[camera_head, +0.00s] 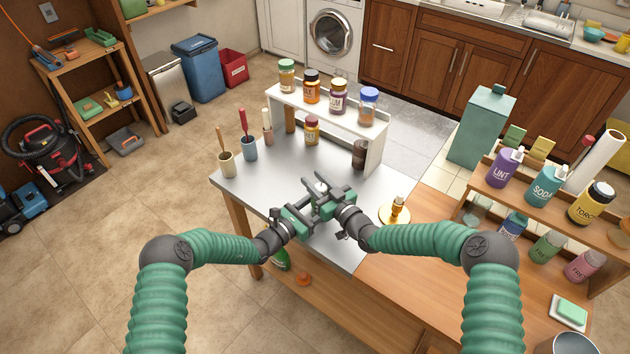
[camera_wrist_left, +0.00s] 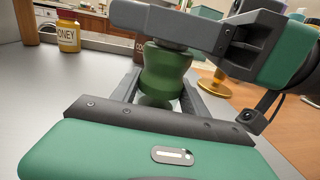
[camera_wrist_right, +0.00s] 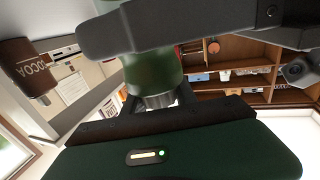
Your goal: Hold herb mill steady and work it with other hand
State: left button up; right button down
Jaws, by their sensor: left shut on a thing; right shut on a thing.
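The herb mill shows as a green, waisted body between my two grippers in the left wrist view (camera_wrist_left: 165,75). In the right wrist view its green body (camera_wrist_right: 152,78) meets a ribbed metallic part. My left gripper (camera_head: 312,212) is shut around the green body. My right gripper (camera_head: 330,196) crosses over it and is shut on the metallic end. The mill appears upright above the metal tabletop (camera_head: 245,180). In the head view the grippers hide most of it. I cannot tell whether its base touches the tabletop.
A white shelf (camera_head: 375,143) with several jars stands behind the grippers. A honey jar (camera_head: 312,130) and a dark cocoa container (camera_head: 359,153) stand under it. Utensil cups (camera_head: 227,165) are at left. A golden dispenser (camera_head: 395,213) stands close at right. The tabletop's left front is clear.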

jog(key=shift+w+d, duration=0.1)
jog(key=shift+d, duration=0.05)
jog(key=shift+s+a+f+n+g+y, duration=0.1)
jog(key=shift+s+n+g+y, duration=0.1)
jog(key=shift+n+g+y, duration=1.05)
jog(key=shift+s+a+n+g+y, duration=0.15)
jog(key=shift+n+g+y, duration=0.8)
jog(key=shift+g, duration=0.6)
jog(key=shift+s+a+f+n+g+y, duration=0.1)
jog(key=shift+s+n+g+y, duration=0.1)
jog(key=shift+n+g+y, duration=0.95)
jog(key=shift+s+a+r+n+g, duration=0.1)
jog(key=shift+n+g, duration=0.1)
jog(key=shift+g, duration=0.2)
jog(key=shift+s+a+n+g, duration=0.1)
jog(key=shift+n+g, duration=0.05)
jog(key=shift+g, duration=0.2)
jog(key=shift+s, duration=0.15)
jog(key=c, duration=1)
grip_release()
jog(key=shift+a, duration=0.1)
jog(key=shift+o, duration=0.2)
jog(key=shift+r, duration=0.1)
jog(key=v, duration=0.7)
jog(key=shift+d, duration=0.3)
